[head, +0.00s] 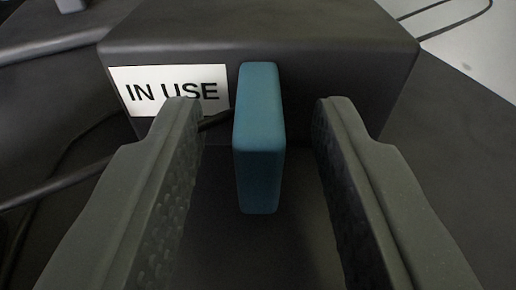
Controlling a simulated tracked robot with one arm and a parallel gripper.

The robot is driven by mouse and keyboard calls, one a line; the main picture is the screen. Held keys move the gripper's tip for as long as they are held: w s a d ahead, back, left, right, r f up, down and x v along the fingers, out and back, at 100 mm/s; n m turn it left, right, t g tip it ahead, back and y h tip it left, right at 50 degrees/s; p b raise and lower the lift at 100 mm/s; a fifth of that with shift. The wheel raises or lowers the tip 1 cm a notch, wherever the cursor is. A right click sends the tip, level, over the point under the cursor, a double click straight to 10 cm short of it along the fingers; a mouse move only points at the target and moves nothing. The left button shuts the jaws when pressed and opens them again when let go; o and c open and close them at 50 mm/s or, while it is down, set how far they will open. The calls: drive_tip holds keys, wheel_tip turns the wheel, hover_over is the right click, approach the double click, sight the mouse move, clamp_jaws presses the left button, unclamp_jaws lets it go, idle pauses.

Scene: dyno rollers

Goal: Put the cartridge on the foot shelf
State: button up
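A teal-blue block (258,140), which looks like the cartridge, stands upright in the middle of the head view. It is in front of the front face of a dark box; I cannot tell whether it touches that face. My gripper (258,110) is open, with one finger on each side of the block and a clear gap on both sides. The block's lower end is over a dark surface, and its contact there is not clear. I cannot make out which surface is the foot shelf.
The dark box (330,45) spans the back and carries a white "IN USE" sign (170,88), partly covered by my left finger. A dark cable (70,185) runs at the left. A pale floor (480,50) with a thin cable shows at the upper right.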

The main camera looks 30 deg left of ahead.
drive_tip(key=shift+s, duration=0.1)
drive_tip(key=b+v, duration=0.2)
drive_tip(key=v, duration=1)
